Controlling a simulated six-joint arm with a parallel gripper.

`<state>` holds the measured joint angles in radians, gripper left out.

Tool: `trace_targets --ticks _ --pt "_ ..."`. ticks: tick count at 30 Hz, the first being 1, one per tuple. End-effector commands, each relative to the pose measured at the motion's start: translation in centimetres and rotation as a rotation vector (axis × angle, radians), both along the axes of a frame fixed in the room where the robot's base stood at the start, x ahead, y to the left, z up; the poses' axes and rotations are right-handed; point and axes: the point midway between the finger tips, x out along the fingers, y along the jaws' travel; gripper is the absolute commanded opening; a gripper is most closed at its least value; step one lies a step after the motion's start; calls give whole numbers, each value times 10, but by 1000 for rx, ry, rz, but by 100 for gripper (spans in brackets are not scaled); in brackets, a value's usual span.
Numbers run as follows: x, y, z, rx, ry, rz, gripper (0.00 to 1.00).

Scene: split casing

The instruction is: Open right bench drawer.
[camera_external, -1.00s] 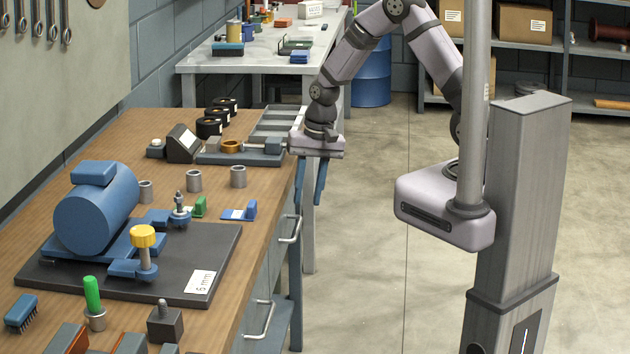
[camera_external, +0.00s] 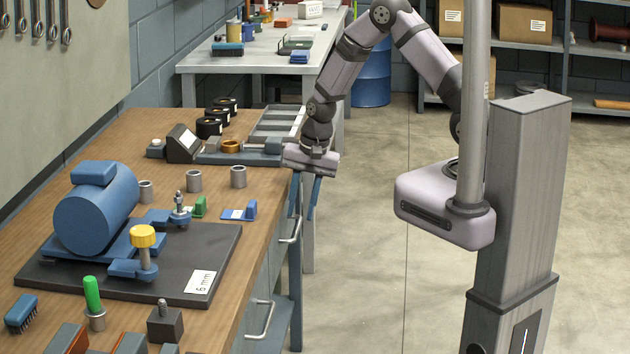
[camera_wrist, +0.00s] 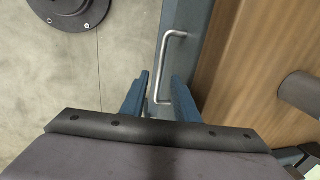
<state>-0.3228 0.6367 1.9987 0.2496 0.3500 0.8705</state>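My gripper (camera_external: 305,203) points down with its two blue fingers apart, beside the bench's front edge and above the far drawer handle. That handle (camera_external: 296,231) is a pale metal bar on the blue-grey drawer front. In the wrist view the same handle (camera_wrist: 169,52) shows ahead of my gripper (camera_wrist: 162,82), and its near end lies between the fingers in the picture. I see no grip on the bar, and cannot tell whether a finger touches it. A second, nearer drawer handle (camera_external: 262,321) sits lower in the external view. The drawer at my gripper looks closed.
The wooden bench top (camera_external: 262,196) carries a blue motor (camera_external: 95,215) on a dark plate, several grey cups and a grey tray (camera_external: 277,125) near my wrist. Open concrete floor (camera_external: 370,270) lies right of the bench.

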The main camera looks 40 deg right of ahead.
Motion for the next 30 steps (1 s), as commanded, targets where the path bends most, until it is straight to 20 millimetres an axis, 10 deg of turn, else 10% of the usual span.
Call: trace_targets --ticks 20,24,30 --pt "4 4 -31 0 -1 0 28" --pt "4 4 -31 0 -1 0 0" --pt "4 4 -31 0 -1 -1 0"
